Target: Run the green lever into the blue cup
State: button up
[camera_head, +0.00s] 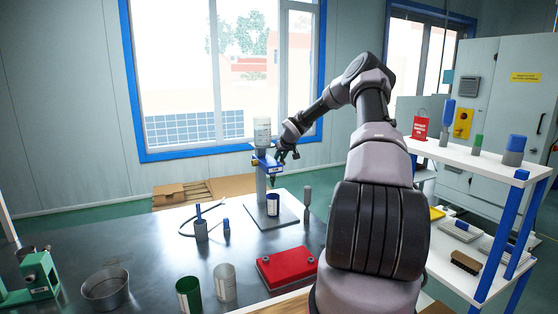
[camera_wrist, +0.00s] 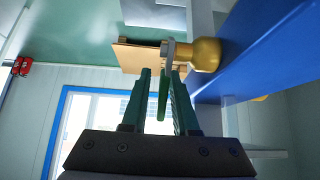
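A dispenser stand holds a clear bottle (camera_head: 262,130) above a blue valve body (camera_head: 268,164). The blue cup (camera_head: 273,205) stands upright on the stand's grey base plate, below the valve. In the wrist view the green lever (camera_wrist: 163,96) hangs from a grey piece beside a brass fitting (camera_wrist: 205,55) on the blue body (camera_wrist: 265,45). My gripper (camera_wrist: 160,76) has a finger on each side of the lever, with a visible gap on its left, so it looks open around it. In the head view my gripper (camera_head: 283,158) is at the valve's right side; the lever is hidden there.
A red box (camera_head: 288,267), a green cup (camera_head: 189,294), a white cup (camera_head: 225,283) and a metal bowl (camera_head: 105,288) stand on the dark table. A grey post (camera_head: 307,198) stands right of the plate. White shelves (camera_head: 480,160) with bottles are at right.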

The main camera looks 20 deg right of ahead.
dwell(0.3)
jog(key=v, duration=1)
jog(key=shift+s+r, duration=0.25)
jog(key=shift+r, duration=0.05)
dwell(6.4)
